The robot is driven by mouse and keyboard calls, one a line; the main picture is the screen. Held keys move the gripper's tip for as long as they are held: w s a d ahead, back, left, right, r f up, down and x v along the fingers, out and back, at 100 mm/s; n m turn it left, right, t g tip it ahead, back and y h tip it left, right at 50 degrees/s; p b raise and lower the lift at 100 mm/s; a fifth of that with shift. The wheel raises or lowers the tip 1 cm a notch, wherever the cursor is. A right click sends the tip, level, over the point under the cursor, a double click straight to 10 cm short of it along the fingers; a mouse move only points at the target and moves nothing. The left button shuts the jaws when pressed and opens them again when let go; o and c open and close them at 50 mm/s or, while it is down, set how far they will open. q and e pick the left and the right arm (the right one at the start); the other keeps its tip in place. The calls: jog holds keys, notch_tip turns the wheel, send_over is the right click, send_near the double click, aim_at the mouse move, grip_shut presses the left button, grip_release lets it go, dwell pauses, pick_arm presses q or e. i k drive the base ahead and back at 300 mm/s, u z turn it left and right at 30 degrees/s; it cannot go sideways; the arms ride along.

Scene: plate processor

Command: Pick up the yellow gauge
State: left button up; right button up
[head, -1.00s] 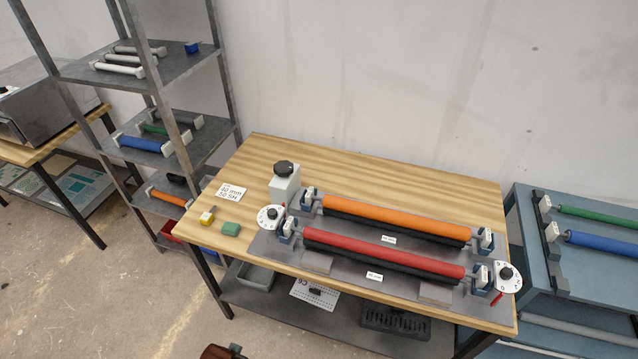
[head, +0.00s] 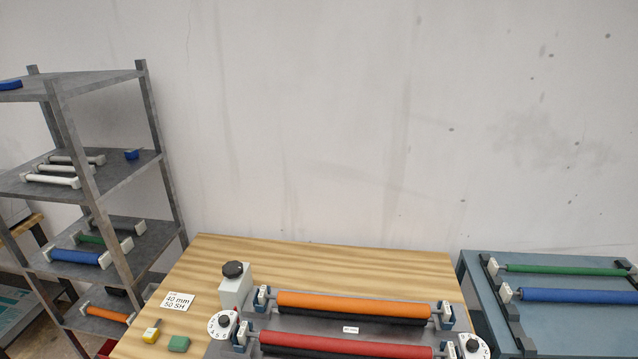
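A small yellow block with a pale part, which looks like the yellow gauge (head: 151,334), lies on the wooden table (head: 213,256) near its left edge. It sits just left of a small green block (head: 179,344) and below a white card (head: 177,301) reading "40 mm 50 SH". Neither of my grippers shows in the head view, so nothing is seen near the gauge.
Right of the gauge stands a machine with an orange roller (head: 350,302), a red roller (head: 345,343) and numbered dials (head: 222,324). A metal shelf (head: 62,118) with several rollers stands at left. A blue-grey table (head: 480,290) with green and blue rollers is at right.

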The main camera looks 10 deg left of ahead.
aim_at(150, 334)
jog(key=u, duration=2.95)
jog(key=i, duration=2.3)
jog(key=z, duration=3.45)
